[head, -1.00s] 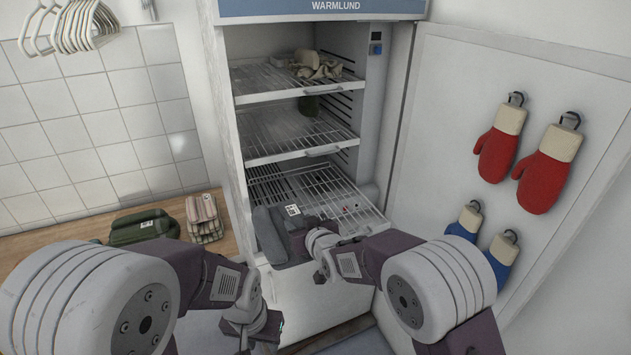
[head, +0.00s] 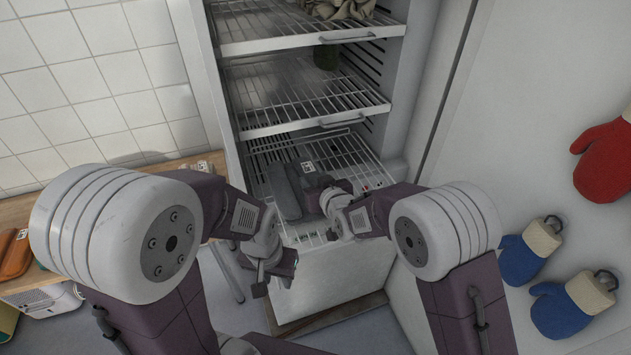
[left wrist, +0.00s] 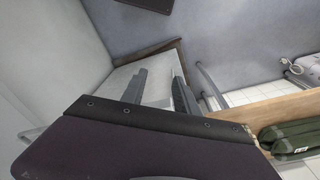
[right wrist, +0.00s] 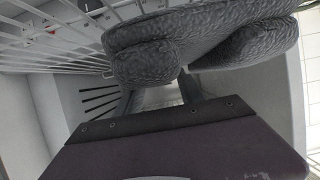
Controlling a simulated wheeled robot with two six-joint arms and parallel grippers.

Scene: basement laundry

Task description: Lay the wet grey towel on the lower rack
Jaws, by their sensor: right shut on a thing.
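The grey towel (head: 287,192) is a folded, dark bundle at the front left of the lower rack (head: 345,153). I cannot tell how much of its weight rests on the wires. My right gripper (head: 318,192) is shut on the towel from its right side. In the right wrist view the quilted towel (right wrist: 200,38) fills the space beyond the fingers and hides their tips, with the rack wires (right wrist: 45,45) to its left. My left gripper (head: 270,277) is open and empty, low in front of the cabinet; its parted fingers show in the left wrist view (left wrist: 162,85).
The cabinet's upper rack (head: 300,38) and middle rack (head: 290,105) are above the lower one. A dark green item (head: 326,57) sits between them. The open door (head: 500,130) with hanging red and blue mitts stands right. A wooden counter (head: 40,275) is left.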

